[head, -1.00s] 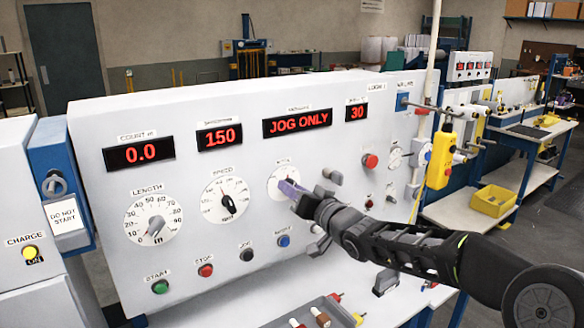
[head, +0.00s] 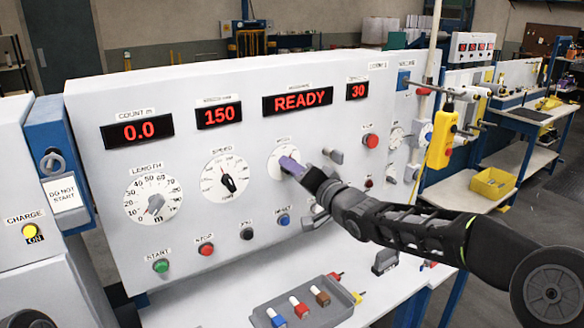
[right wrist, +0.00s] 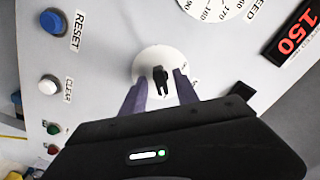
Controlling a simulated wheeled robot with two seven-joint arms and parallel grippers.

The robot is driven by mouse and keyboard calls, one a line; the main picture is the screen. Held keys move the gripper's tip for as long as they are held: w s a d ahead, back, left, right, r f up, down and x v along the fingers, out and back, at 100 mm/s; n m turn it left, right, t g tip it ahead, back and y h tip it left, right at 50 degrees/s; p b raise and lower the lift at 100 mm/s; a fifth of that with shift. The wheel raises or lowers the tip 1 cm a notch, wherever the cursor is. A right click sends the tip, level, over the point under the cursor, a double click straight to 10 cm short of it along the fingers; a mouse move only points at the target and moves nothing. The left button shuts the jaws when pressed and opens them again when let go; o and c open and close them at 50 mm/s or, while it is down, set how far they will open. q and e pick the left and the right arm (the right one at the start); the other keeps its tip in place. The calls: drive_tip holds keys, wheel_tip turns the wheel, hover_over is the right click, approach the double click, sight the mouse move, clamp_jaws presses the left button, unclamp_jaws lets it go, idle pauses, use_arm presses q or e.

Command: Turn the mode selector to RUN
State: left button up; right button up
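The mode selector is a small black knob (right wrist: 160,80) on a round white dial, seen in the right wrist view. In the head view its white dial (head: 276,168) is partly covered by my right gripper (head: 291,164), which hides the knob. In the right wrist view the two purple fingers of my right gripper (right wrist: 160,94) stand on either side of the knob, with a gap visible between them and it. The gripper is open. The display above the selector (head: 298,100) reads READY in red. My left gripper is not in view.
The length dial (head: 153,201) and speed dial (head: 225,175) are left of the selector. A red button (head: 370,141) is to the right. Start, stop, jog and reset buttons line the lower panel. A grey tray (head: 303,309) with coloured pieces lies on the ledge below.

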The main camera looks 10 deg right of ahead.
drive_tip(key=v, duration=0.6)
drive_tip(key=shift+s, duration=0.2)
idle(1.2)
